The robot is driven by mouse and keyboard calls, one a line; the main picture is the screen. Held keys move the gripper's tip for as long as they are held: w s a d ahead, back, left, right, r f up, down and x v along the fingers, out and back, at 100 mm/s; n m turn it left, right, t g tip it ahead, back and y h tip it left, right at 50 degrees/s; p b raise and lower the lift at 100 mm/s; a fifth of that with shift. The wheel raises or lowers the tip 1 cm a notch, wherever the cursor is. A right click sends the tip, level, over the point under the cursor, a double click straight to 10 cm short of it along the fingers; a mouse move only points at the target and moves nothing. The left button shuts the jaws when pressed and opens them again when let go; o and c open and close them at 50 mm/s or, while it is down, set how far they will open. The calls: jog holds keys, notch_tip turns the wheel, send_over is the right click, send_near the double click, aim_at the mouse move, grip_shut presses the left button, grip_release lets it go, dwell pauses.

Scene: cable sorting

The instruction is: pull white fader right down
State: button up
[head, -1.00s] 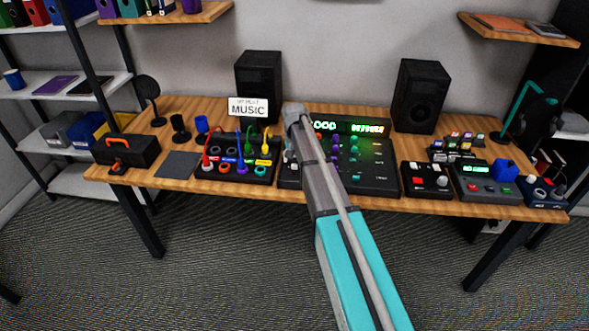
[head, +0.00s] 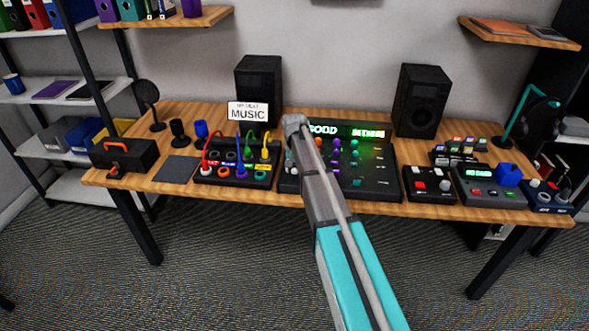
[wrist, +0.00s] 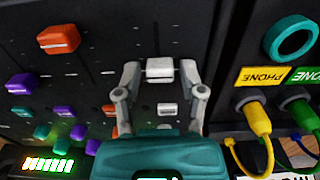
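A white fader (wrist: 160,68) sits on the dark mixer panel, between the two fingertips of my gripper (wrist: 160,71) in the wrist view. The fingers are drawn in on both sides of it and appear to press on its ends. A second white cap (wrist: 167,109) is on the panel just below it in the picture, nearer my palm. In the head view my grey and teal arm reaches over the left part of the mixer (head: 385,188) and hides the fader and fingertips.
Orange (wrist: 58,40), purple and green caps stand beside the fader. A cable panel (head: 205,176) with plugged yellow and green cables (wrist: 258,118) lies close on the mixer's other side. A lit display (head: 345,131), speakers (head: 420,100) and a button box (head: 430,185) are around it.

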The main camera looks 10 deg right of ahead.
aim_at(293, 179)
grip_shut()
jog(key=shift+s+a, duration=0.3)
jog(key=shift+s, duration=0.6)
jog(key=shift+s+a, duration=0.25)
jog(key=shift+s, duration=0.6)
jog(key=shift+w, duration=0.1)
jog(key=shift+o, duration=2.1)
grip_release()
jog(key=shift+w+d, duration=0.1)
jog(key=shift+w, duration=0.05)
